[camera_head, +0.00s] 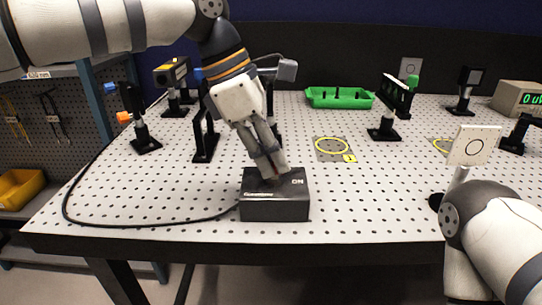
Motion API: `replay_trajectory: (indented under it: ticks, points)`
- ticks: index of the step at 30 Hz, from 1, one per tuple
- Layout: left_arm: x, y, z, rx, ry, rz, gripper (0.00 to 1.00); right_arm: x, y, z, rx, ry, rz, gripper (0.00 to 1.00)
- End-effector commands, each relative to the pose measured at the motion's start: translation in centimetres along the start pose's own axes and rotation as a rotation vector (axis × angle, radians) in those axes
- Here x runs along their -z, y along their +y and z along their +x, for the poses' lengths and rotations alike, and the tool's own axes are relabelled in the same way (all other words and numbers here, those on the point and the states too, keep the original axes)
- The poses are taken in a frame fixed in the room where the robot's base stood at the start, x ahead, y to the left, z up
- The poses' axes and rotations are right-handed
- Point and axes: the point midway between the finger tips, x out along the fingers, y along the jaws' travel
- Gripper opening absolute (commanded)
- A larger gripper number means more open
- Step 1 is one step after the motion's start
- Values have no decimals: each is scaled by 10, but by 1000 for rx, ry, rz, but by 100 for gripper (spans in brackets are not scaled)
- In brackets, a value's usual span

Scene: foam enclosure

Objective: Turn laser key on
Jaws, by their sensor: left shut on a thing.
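A black laser control box (276,208) with white "ON" lettering sits near the front edge of the perforated optical table (370,207). A black cable runs from its left side. My left gripper (268,172) comes down onto the top of the box, its fingers closed together there. The key itself is hidden by the fingers, and I cannot see its angle. My right arm is at the lower right, and its gripper is not clearly visible.
A green tray (340,98) stands at the back.

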Motion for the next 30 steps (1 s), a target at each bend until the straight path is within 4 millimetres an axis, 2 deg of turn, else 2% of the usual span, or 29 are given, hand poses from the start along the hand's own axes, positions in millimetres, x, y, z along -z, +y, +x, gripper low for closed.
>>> replay_trajectory:
  ticks: [4,5,6,7,17,20,27,30]
  points:
    - [0,0,0,-1,1,0,0,0,0,0,0,1,0,40]
    - [0,0,0,-1,2,0,14,0,0,0,0,1,0,40]
    - [0,0,0,-1,2,0,23,0,0,0,0,1,0,40]
    - [0,0,0,-1,2,0,28,0,0,0,0,1,0,40]
    - [0,0,-4,-3,1,-1,28,0,0,0,0,1,0,40]
    - [-1,1,-23,-6,-1,-1,28,0,0,0,0,1,0,40]
    - [-1,0,-88,-5,-1,-2,28,0,0,0,0,1,0,40]
    - [-1,0,-106,-4,0,-2,28,0,0,0,0,1,0,40]
